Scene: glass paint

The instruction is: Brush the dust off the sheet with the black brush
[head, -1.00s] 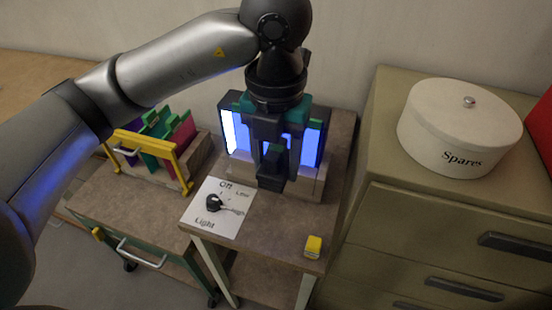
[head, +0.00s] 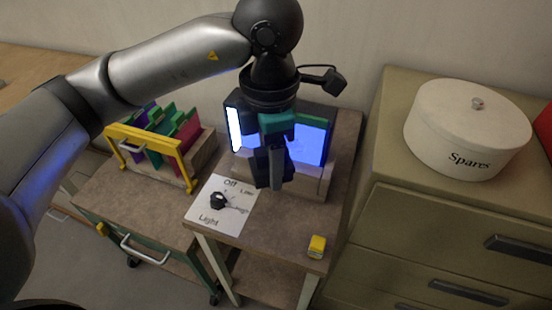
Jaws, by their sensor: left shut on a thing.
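My left gripper (head: 274,160) is in front of the lit blue sheet (head: 314,145). It is shut on a dark thing that I take to be the black brush; dark fingers and dark brush are hard to tell apart. The sheet stands upright in a dark-framed holder on the small table, with a green strip along its top edge. My gripper and wrist hide the sheet's middle left part. I cannot make out dust on it, nor whether the brush touches it. My right gripper is not in view.
A rack with a yellow bar (head: 150,143) holds several coloured sheets at left. A black knob (head: 218,201) sits on a "Light" card (head: 236,221). A small yellow block (head: 316,246) lies at the table's front right. A white "Spares" tin (head: 465,130) stands on the cabinet (head: 385,165).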

